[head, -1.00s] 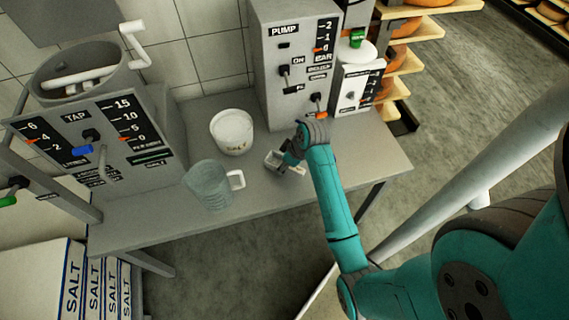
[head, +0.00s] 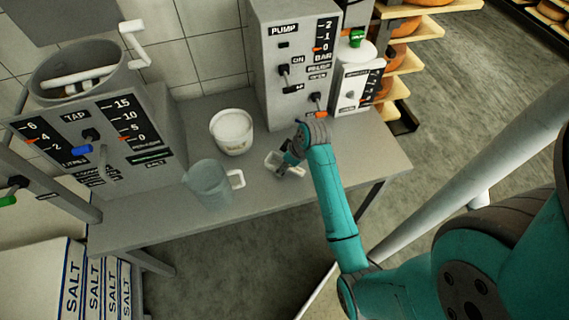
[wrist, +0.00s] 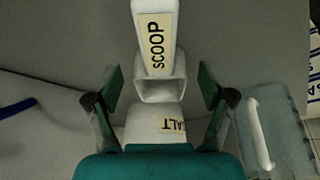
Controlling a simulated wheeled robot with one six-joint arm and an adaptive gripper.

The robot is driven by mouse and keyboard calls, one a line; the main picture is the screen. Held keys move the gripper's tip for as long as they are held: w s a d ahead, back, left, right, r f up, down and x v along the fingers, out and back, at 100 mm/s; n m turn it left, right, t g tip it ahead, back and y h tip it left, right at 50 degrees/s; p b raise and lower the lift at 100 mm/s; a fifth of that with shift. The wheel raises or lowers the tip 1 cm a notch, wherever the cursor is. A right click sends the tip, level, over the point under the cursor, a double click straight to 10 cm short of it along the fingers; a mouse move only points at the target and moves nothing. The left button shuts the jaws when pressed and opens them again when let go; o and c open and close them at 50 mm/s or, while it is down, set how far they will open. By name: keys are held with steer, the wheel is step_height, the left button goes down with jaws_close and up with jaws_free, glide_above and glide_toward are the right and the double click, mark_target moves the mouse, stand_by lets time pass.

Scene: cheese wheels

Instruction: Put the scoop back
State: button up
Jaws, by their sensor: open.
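The white scoop (wrist: 155,38) carries a SCOOP label and lies on the grey table, its hollow box-shaped bowl showing in the wrist view. In the head view the scoop (head: 272,160) is small and partly hidden by my gripper. My gripper (wrist: 163,88) is open, with one dark green finger on each side of the scoop and gaps between them. In the head view my gripper (head: 286,168) is low over the table. A white salt tub (head: 232,132) stands behind and to the left. A white surface with a salt label (wrist: 165,125) shows in the wrist view, partly hidden by my gripper.
A clear jug (head: 208,184) with a white handle stands left of my gripper, and also shows in the wrist view (wrist: 285,145). The pump unit (head: 293,65) stands behind, the tap unit (head: 130,140) at left. The table's front edge is close.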

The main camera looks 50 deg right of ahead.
steer(key=a+v, duration=0.1)
steer(key=v, duration=1)
steer(key=s+a+f, duration=0.1)
steer(key=a+f, duration=0.1)
steer(key=a, duration=0.1)
steer(key=s+a+f+m+t+h, duration=0.1)
steer(key=a+f, duration=0.1)
steer(key=a, duration=0.1)
steer(key=s+a+f+t, duration=0.1)
steer(key=a+f, duration=0.2)
steer(key=shift+s+m, duration=0.2)
steer(key=shift+m, duration=0.1)
steer(key=s+a+r+m+t+h, duration=0.1)
steer(key=s+a+r+t, duration=0.15)
steer(key=s+a, duration=0.35)
steer(key=s+a+r+t, duration=0.25)
steer(key=s+a, duration=0.25)
steer(key=s, duration=0.3)
steer(key=s+a+r+t+y, duration=0.1)
steer(key=s+a+r+t, duration=0.1)
steer(key=s+r, duration=0.6)
steer(key=shift+s+a+r+t, duration=0.35)
steer(key=shift+r+t, duration=0.35)
steer(key=shift+r, duration=0.25)
